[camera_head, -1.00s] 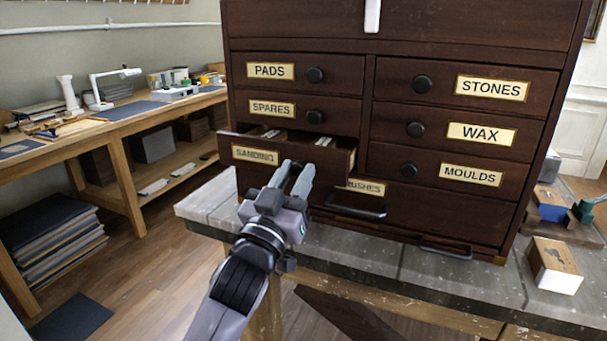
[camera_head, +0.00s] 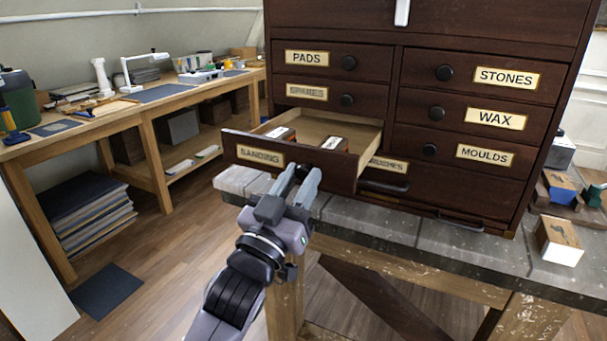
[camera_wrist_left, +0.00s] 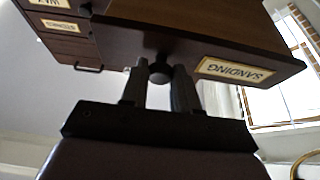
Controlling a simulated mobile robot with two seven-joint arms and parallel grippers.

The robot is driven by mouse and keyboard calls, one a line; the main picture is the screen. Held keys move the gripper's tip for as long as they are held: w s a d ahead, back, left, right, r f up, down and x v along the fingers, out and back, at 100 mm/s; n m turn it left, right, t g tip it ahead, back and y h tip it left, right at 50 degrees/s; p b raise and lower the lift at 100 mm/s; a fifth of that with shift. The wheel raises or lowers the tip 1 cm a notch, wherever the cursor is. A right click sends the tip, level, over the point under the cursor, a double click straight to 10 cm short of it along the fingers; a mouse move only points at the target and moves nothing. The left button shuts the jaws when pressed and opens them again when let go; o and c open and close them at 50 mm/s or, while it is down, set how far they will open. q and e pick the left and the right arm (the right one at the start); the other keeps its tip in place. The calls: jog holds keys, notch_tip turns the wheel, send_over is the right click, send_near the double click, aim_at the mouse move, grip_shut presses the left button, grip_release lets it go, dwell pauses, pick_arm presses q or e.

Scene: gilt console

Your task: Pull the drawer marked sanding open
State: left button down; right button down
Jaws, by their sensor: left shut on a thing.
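The drawer marked sanding (camera_head: 322,165) stands well out from the dark wooden cabinet (camera_head: 478,155), with its pale inside showing. Two small blocks (camera_head: 281,135) with dark sides lie in it. My left gripper (camera_head: 298,178) is at the drawer's front, to the right of its label, and hides the knob in the head view. In the left wrist view the gripper (camera_wrist_left: 160,82) is shut on the round dark knob (camera_wrist_left: 160,70), and the sanding label (camera_wrist_left: 233,70) reads upside down. My right gripper is in neither view.
The cabinet stands on a grey bench top (camera_head: 375,220). Other drawers, such as pads (camera_head: 308,58) and wax (camera_head: 497,118), are closed. A wooden block (camera_head: 559,240) sits on the bench at right. A long workbench (camera_head: 140,110) runs along the left wall.

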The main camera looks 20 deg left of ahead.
pick_arm(q)
jog(key=shift+s, duration=0.45)
jog(key=c, duration=0.8)
grip_release()
jog(key=shift+c, duration=0.2)
jog(key=b+v, duration=0.1)
jog(key=v, duration=0.6)
jog(key=shift+b, duration=0.35)
jog(key=shift+f, duration=0.1)
